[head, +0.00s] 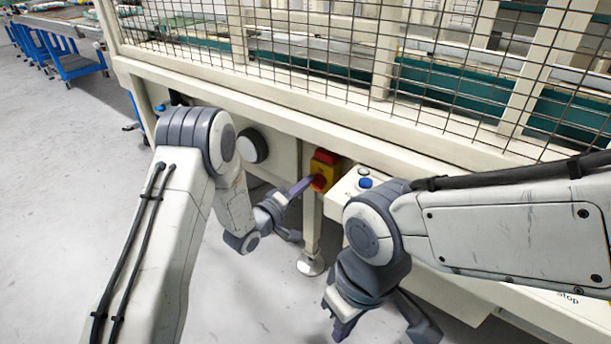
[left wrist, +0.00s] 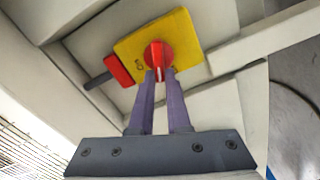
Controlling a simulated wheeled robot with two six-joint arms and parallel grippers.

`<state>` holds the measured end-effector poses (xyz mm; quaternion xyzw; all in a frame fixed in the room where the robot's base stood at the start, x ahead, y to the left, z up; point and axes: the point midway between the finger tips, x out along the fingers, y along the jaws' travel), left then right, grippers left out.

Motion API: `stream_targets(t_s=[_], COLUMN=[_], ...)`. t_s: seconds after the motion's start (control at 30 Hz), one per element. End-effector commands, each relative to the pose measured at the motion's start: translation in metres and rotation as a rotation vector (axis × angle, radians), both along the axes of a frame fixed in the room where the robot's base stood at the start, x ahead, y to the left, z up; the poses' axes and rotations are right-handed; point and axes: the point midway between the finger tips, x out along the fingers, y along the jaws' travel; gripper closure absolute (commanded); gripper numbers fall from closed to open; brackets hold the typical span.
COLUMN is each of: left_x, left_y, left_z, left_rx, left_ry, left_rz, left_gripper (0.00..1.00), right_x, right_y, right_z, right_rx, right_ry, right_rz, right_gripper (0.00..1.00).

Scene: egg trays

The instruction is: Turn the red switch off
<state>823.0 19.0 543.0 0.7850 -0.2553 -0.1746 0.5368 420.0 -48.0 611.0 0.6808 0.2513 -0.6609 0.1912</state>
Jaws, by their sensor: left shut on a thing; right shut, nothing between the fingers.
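The red switch is a round knob (left wrist: 158,55) on a yellow plate (left wrist: 187,32), fixed to the cream machine frame. In the head view the yellow switch box (head: 324,168) stands out from the frame near the centre. My left gripper (left wrist: 162,78) is shut on the red knob, its purple fingertips on either side of it. In the head view the left gripper (head: 312,181) reaches the knob from the left and partly hides it. My right gripper (head: 375,333) is low at the front, shut and empty, below the control panel.
A cream control panel with a blue button (head: 365,183) lies right of the switch. A wire mesh fence (head: 330,45) rises behind the frame. A machine leg with a round foot (head: 312,265) stands below the switch. Grey floor (head: 70,200) is clear on the left.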

Motion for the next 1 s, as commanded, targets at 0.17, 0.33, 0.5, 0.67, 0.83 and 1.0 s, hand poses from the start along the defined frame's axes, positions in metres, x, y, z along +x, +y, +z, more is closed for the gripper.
stream_targets(t_s=[0.17, 0.33, 0.5, 0.67, 0.83, 1.0], left_x=[0.001, 0.002, 0.002, 0.002, 0.002, 0.002], left_y=[0.002, 0.002, 0.002, 0.002, 0.002, 0.002], left_z=[0.000, -0.003, -0.005, -0.006, -0.007, -0.007], left_rx=[-0.119, -0.207, -0.267, -0.300, -0.313, -0.315], left_ry=[0.087, 0.151, 0.194, 0.216, 0.226, 0.227], left_rz=[0.004, 0.004, 0.004, 0.005, 0.005, 0.005], left_gripper=[1.00, 1.00, 1.00, 1.00, 1.00, 1.00], right_x=[0.000, 0.000, 0.000, 0.000, 0.000, 0.000], right_y=[0.000, 0.000, 0.000, 0.000, 0.000, 0.000], right_z=[0.017, 0.025, 0.030, 0.032, 0.033, 0.033], right_rx=[0.000, 0.000, 0.000, 0.000, 0.000, 0.000], right_ry=[0.000, 0.000, 0.000, 0.000, 0.000, 0.000], right_rz=[0.000, 0.000, 0.000, 0.000, 0.000, 0.000], right_gripper=[1.00, 1.00, 1.00, 1.00, 1.00, 1.00])
